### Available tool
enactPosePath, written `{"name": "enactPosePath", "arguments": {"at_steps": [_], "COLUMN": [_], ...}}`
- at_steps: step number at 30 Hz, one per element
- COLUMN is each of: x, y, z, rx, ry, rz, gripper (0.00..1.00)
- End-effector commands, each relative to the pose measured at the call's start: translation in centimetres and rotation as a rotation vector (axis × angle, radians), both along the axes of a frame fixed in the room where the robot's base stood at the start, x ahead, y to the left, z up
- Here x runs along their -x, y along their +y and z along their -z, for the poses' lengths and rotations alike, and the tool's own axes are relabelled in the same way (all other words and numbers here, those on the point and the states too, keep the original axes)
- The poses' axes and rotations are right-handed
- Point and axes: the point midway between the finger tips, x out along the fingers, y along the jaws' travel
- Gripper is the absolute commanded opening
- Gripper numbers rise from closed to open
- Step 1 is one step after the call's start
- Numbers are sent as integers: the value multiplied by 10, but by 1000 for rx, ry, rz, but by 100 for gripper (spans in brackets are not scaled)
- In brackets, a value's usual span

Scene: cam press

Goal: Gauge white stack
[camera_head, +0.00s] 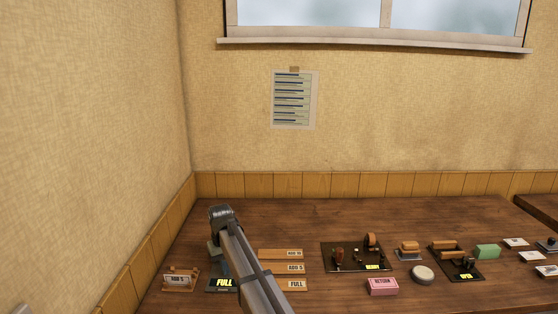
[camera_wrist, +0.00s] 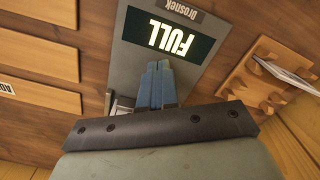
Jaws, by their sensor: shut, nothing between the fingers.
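The gauge (camera_head: 222,285) is a dark device at the left of the table, its lit display reading FULL. In the wrist view the gauge (camera_wrist: 126,65) shows a grey body, a black display with FULL and a label reading Drosnek. My gripper (camera_wrist: 158,66) has its blue fingers together over the gauge, just below the display, with nothing between them. A pale metallic piece (camera_wrist: 122,106) is beside the fingers, partly hidden. The rack (camera_wrist: 268,98) also shows in the wrist view with thin white sheets (camera_wrist: 285,74).
Further right are a dark tool tray (camera_head: 345,268), a pink RETURN block (camera_head: 382,287), a round pale disc (camera_head: 422,275) and a green block (camera_head: 487,251). The table's back is clear.

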Motion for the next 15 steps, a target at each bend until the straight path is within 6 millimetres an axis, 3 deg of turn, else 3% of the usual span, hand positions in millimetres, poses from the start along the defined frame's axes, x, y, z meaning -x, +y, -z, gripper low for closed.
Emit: {"name": "enactPosePath", "arguments": {"at_steps": [15], "x": [1], "y": [0], "z": [-20], "rx": [1], "ry": [1], "rz": [0], "gripper": [0]}}
